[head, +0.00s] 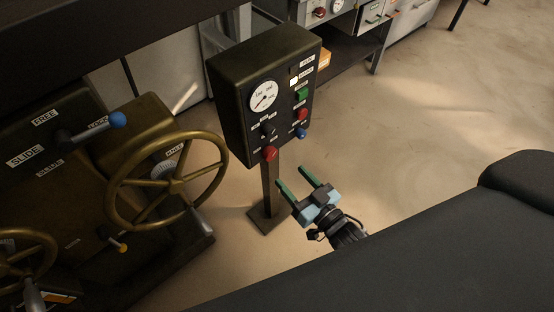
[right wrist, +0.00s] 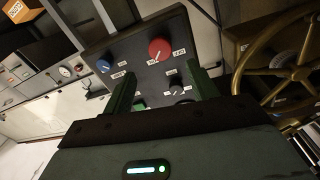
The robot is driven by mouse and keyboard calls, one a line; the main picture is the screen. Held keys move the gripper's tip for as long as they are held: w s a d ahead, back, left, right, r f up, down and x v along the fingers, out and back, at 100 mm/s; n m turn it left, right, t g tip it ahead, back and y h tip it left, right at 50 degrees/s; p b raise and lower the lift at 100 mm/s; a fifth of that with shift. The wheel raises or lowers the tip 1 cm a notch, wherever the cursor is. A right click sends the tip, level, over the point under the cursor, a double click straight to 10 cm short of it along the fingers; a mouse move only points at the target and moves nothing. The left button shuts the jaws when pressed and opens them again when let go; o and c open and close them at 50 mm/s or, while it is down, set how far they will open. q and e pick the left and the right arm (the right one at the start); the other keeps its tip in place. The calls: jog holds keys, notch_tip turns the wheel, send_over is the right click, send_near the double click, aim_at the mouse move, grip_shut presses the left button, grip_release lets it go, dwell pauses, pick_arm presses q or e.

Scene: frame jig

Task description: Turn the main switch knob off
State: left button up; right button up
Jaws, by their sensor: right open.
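A dark control box on a post carries the switches. A red knob (head: 269,153) is low on its front face, with a black knob (head: 268,130) just above it. In the right wrist view the red knob (right wrist: 160,48) and black knob (right wrist: 176,91) appear between or just beyond the fingers. My right gripper (head: 296,179) is open and empty, below and right of the red knob, apart from the box. My left gripper is not in view.
The box (head: 232,107) also bears a round gauge (head: 265,96), a green button (head: 302,94), a red button (head: 302,114) and a blue one (head: 302,132). A brass handwheel (head: 175,182) stands left of the post. Floor to the right is clear.

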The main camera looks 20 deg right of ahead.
aim_at(272, 156)
jog(key=x, duration=0.7)
jog(key=shift+w+a, duration=0.15)
jog(key=shift+w, duration=0.1)
jog(key=c, duration=1)
